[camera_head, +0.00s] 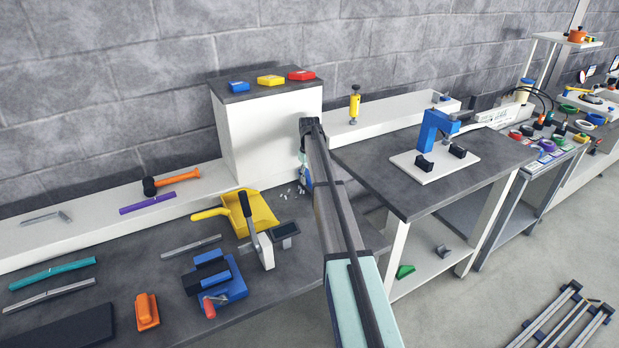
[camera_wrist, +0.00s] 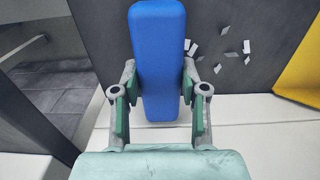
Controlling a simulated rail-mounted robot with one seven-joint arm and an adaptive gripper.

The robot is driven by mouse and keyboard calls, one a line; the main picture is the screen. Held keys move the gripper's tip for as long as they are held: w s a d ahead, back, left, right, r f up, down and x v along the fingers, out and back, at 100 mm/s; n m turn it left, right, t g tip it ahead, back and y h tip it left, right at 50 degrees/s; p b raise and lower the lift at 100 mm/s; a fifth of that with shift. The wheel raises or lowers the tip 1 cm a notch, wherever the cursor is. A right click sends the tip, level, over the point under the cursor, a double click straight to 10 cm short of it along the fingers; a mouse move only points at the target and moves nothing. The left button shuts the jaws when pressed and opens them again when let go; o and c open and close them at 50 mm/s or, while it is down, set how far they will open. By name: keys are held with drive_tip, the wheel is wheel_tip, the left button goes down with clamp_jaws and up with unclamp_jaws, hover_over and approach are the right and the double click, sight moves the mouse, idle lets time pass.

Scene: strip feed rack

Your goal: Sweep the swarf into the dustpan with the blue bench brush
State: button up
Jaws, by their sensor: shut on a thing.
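My gripper (camera_wrist: 160,85) is shut on the blue bench brush (camera_wrist: 158,45), one finger on each side of its blue body in the wrist view. The brush's bristles do not show there. The swarf also shows in the head view (camera_head: 289,191), left of my arm. The yellow dustpan (camera_head: 262,212) lies left of the swarf; its edge shows in the wrist view (camera_wrist: 302,75).
A white cabinet (camera_head: 265,135) stands behind the swarf. A white-and-black upright device (camera_head: 263,250) stands close in front of the dustpan. A blue device (camera_head: 228,280), metal strips and an orange block (camera_head: 147,311) occupy the front left bench. A gap separates the right-hand table (camera_head: 390,170).

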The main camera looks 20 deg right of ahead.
drive_tip(key=shift+f, duration=0.6)
drive_tip(key=shift+a, duration=0.15)
drive_tip(key=shift+s+a+r, duration=0.1)
drive_tip(key=shift+a, duration=0.8)
drive_tip(key=shift+s+a+r, duration=0.1)
drive_tip(key=shift+a, duration=0.8)
drive_tip(key=shift+s+a+f, duration=0.15)
drive_tip(key=shift+s+a, duration=0.05)
drive_tip(key=shift+a, duration=1.9)
drive_tip(key=shift+s+a+f, duration=0.1)
drive_tip(key=shift+s+a, duration=0.05)
drive_tip(key=shift+a, duration=1.95)
drive_tip(key=shift+s+a+r+p, duration=0.1)
drive_tip(key=shift+a+p, duration=0.1)
drive_tip(key=shift+a, duration=1.3)
drive_tip(key=shift+s+a+r+p, duration=0.1)
drive_tip(key=shift+a+p, duration=0.05)
drive_tip(key=shift+a, duration=1.3)
drive_tip(key=shift+r, duration=0.3)
drive_tip(key=shift+a, duration=0.15)
